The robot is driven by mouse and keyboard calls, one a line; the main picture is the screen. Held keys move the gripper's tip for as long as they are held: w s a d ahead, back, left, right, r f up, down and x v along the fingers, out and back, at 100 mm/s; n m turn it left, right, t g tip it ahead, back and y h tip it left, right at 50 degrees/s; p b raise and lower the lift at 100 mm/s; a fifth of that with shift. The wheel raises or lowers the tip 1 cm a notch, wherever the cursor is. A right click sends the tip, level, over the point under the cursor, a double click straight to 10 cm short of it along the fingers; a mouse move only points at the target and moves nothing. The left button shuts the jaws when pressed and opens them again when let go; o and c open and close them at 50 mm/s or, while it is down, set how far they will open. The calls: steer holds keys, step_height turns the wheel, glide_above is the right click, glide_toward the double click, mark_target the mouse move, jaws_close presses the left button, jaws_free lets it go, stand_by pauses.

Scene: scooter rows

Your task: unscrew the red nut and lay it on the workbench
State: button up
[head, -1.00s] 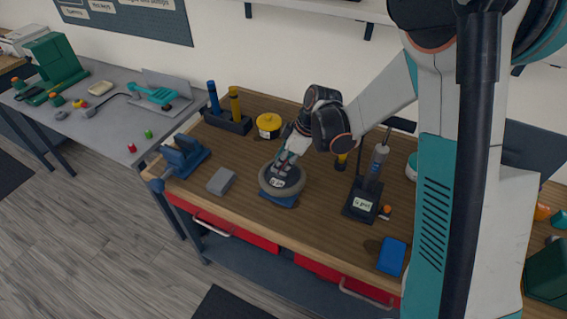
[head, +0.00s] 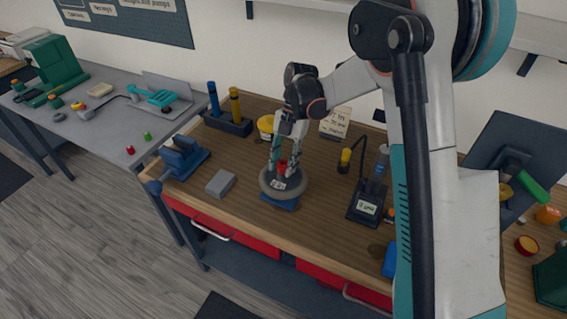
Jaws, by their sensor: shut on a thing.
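A small wheel with a grey tyre (head: 267,187) lies flat on a blue stand (head: 283,205) on the wooden workbench (head: 315,228). My gripper (head: 283,169) points down over the wheel's hub, with one finger on each side of the red nut (head: 283,166). It is shut on the nut. The fingers partly hide the nut and hub. I cannot tell whether the nut still touches the hub's stud.
A grey block (head: 220,183) and a blue vise (head: 183,158) stand left of the wheel. A black device with a label (head: 367,207) stands to the right. Bare bench lies between wheel and device. A grey table (head: 95,125) with small parts is at left.

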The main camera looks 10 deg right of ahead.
steer(key=o, duration=1.1)
steer(key=shift+s+d, duration=0.1)
steer(key=shift+s, duration=0.2)
steer(key=shift+r, duration=0.1)
steer(key=shift+w, duration=0.1)
steer(key=v, duration=1.2)
